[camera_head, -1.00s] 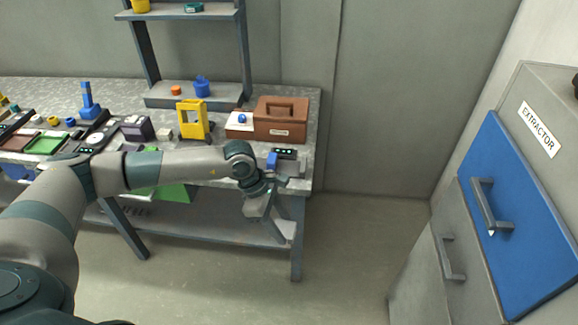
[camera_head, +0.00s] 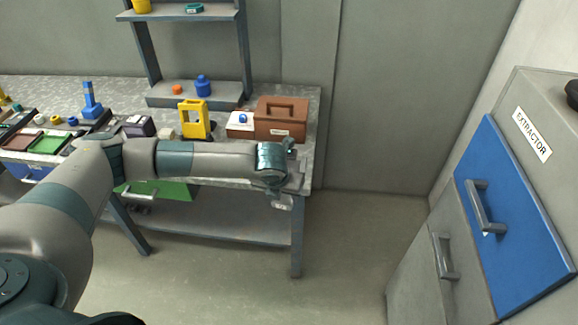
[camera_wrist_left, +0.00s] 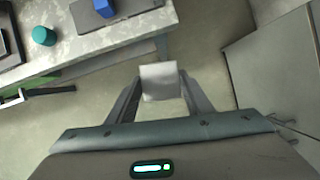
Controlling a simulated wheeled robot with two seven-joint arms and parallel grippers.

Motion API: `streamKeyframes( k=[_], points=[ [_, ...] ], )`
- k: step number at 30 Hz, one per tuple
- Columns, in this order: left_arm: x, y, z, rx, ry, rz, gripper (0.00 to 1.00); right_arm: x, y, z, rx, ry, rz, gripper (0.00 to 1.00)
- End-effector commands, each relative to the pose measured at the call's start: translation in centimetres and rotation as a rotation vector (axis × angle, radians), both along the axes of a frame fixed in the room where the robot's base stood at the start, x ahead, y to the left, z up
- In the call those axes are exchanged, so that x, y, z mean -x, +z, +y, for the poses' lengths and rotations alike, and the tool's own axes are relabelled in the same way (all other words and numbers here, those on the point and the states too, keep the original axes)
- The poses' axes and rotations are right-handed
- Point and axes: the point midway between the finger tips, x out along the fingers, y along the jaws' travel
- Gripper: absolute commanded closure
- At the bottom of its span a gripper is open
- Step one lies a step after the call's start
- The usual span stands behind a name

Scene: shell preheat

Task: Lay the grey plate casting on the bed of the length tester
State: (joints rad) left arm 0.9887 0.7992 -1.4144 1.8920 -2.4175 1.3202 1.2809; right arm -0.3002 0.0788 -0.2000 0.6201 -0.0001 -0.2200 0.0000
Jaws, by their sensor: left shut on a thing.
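My left gripper (camera_head: 279,201) hangs past the front edge of the bench, near its right end. In the left wrist view my left gripper (camera_wrist_left: 161,84) is shut on a small light grey plate casting (camera_wrist_left: 161,82), held between the fingertips above open floor. A blue block on a dark grey base (camera_wrist_left: 122,14), perhaps the length tester, sits on the bench corner at the top of the wrist view. In the head view my forearm and wrist hide most of that spot. My right gripper is not in view.
The bench (camera_head: 309,160) carries a brown toolbox (camera_head: 282,121), a yellow frame (camera_head: 195,118) and a blue post device (camera_head: 92,102). A teal cylinder (camera_wrist_left: 43,35) stands on the bench in the wrist view. The extractor cabinet (camera_head: 520,210) is at right. Floor between is clear.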

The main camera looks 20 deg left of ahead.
Motion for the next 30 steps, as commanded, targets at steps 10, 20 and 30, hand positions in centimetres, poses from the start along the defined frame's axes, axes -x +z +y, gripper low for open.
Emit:
streamKeyframes(
  k=[10,20,30],
  points=[
    [-3.8,2.2,1.7,-0.002,0.7,-0.004,0.86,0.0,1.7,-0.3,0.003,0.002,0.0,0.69],
    [-7.2,4.5,3.9,0.002,1.445,-0.002,0.86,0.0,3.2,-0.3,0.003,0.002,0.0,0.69],
    [-8.3,5.3,4.8,0.002,1.719,-0.001,0.86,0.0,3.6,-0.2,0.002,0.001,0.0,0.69]
  ],
)
